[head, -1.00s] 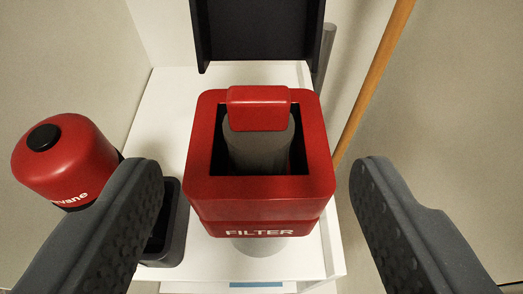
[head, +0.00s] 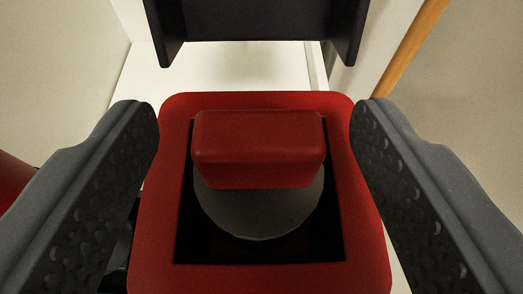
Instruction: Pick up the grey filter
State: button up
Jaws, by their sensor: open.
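The grey filter (head: 258,214) sits inside the square opening of a red housing (head: 362,240). Its top shows as a grey round body with a red block-shaped handle (head: 258,150) above it. The lower part of the filter is hidden in the dark opening. My gripper (head: 254,112) is open, with one grey finger at the left and one at the right of the housing. The fingers are wider apart than the red handle, and nothing is held between them. The fingertips appear close to the housing's outer rim; I cannot tell whether they touch it.
A black bracket (head: 258,20) stands behind the housing at the top. A white surface (head: 220,72) lies behind it. An orange-brown pole (head: 408,48) leans at the upper right. Part of a red object (head: 14,178) shows at the left edge.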

jog(key=shift+x, duration=1.75)
jog(key=c, duration=1.1)
jog(key=shift+o, duration=0.2)
